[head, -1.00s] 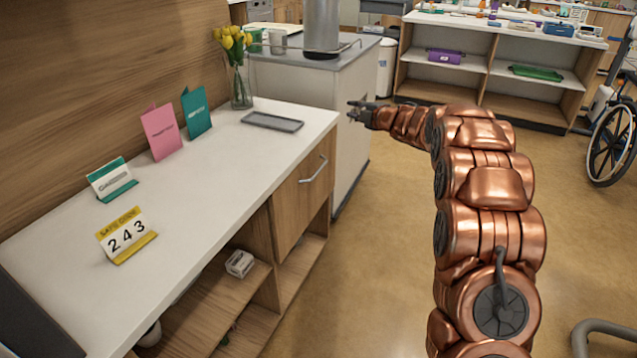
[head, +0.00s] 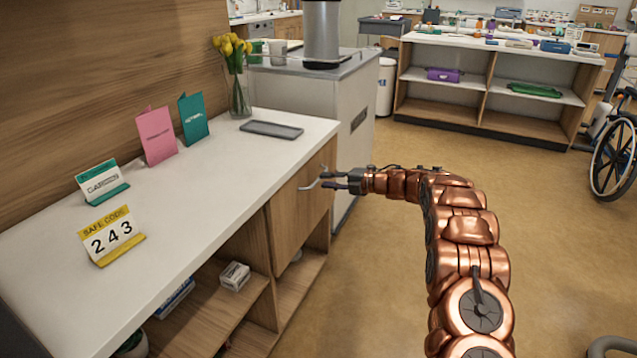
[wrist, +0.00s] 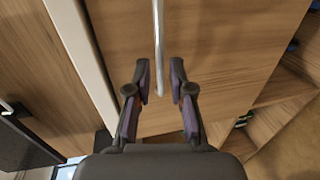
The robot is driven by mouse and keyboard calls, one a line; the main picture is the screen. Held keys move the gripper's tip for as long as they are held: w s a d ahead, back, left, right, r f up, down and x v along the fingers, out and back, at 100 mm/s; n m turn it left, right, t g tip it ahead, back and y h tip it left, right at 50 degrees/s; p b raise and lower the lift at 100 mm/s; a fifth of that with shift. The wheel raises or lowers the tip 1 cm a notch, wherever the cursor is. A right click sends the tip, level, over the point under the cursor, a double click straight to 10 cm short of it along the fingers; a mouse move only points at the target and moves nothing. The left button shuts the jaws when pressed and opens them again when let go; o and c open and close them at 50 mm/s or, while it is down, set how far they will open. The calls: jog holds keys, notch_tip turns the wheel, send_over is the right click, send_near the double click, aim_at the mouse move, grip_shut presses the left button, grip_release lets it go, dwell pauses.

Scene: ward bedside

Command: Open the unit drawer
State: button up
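The unit drawer (head: 288,223) is a wooden front under the white counter, closed, with a thin silver bar handle (head: 313,179). In the wrist view the handle (wrist: 158,45) runs down from the top edge, and its end lies between the fingertips. My gripper (head: 326,180) is open at the handle, its fingers pointing left toward the drawer front. In the wrist view my gripper (wrist: 160,72) has one finger on each side of the handle, with a gap on both sides.
The white counter (head: 190,212) holds a grey tray (head: 271,129), a yellow code sign (head: 112,236), cards and a flower vase. Open shelves below hold a small white box (head: 235,275). A grey-topped cabinet (head: 352,121) stands just behind my gripper.

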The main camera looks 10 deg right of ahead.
aim_at(318, 180)
jog(key=shift+x, duration=1.95)
grip_shut()
